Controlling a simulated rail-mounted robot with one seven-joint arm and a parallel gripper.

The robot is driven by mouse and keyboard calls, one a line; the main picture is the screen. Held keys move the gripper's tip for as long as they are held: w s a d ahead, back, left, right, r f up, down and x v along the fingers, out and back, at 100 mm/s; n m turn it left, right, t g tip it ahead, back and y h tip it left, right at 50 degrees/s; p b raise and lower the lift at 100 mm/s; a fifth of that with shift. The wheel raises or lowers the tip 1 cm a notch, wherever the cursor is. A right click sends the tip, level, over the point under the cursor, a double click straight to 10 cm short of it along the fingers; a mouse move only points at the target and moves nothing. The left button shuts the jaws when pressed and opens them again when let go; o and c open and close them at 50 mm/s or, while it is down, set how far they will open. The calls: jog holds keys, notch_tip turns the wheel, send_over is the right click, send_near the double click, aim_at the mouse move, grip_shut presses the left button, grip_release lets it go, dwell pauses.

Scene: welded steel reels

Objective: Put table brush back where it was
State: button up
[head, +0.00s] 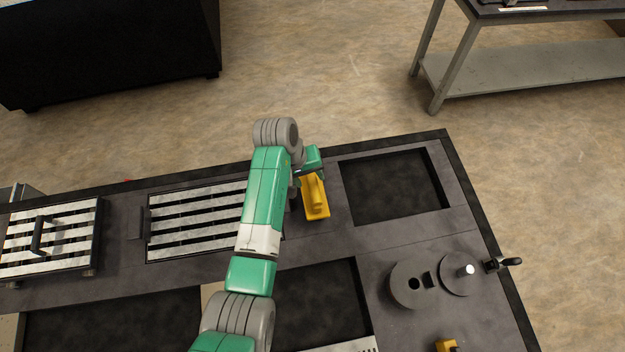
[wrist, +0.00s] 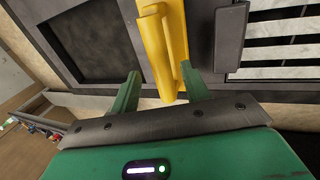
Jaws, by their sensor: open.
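The yellow table brush (head: 316,198) is on the dark worktop, between a slatted grate and a square recess. In the wrist view the brush (wrist: 158,45) extends down from the top edge, its near end between my fingers. My gripper (wrist: 160,84) is open, with one green finger on each side of the brush. I cannot tell whether either finger touches it. In the head view my gripper (head: 311,163) is at the far end of the brush, partly hidden by my arm.
The slatted grate (head: 195,222) lies left of the brush, and the square recess (head: 393,187) lies right. A separate grate with a handle (head: 50,238) is at far left. Round discs (head: 407,285) and a crank (head: 505,263) are at lower right. Another yellow object (head: 446,346) shows at the bottom edge.

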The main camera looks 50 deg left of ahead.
jog(key=v, duration=0.7)
jog(key=shift+r, duration=0.25)
jog(key=w+d+r+m+t+y, duration=0.2)
jog(key=w+d+r+t, duration=0.15)
jog(key=r, duration=0.45)
jog(key=w+d+r+m+t+y, duration=0.1)
jog(key=w+d+r+m+t, duration=0.15)
jog(key=w+d+r, duration=0.4)
jog(key=w+d+r+m+t+y, duration=0.1)
jog(key=w+d+r+t+y, duration=0.15)
jog(key=r, duration=0.75)
jog(key=s+d+r+m+t+h, duration=0.1)
jog(key=s+d+r+m+t, duration=0.15)
jog(key=d+r+t, duration=0.6)
jog(key=s+d+r+m+t+h, duration=0.1)
jog(key=s+d+r, duration=0.4)
jog(key=r, duration=0.9)
jog(key=s+d+r+m+t+h, duration=0.2)
jog(key=s+d+r+t, duration=0.2)
jog(key=s+d+r, duration=0.35)
notch_tip(320, 180, up, 11)
jog(key=a+p, duration=0.1)
jog(key=p, duration=0.8)
jog(key=shift+s+a+f+y+p, duration=0.15)
jog(key=shift+a+f+y+p, duration=0.1)
jog(key=shift+y+p, duration=0.2)
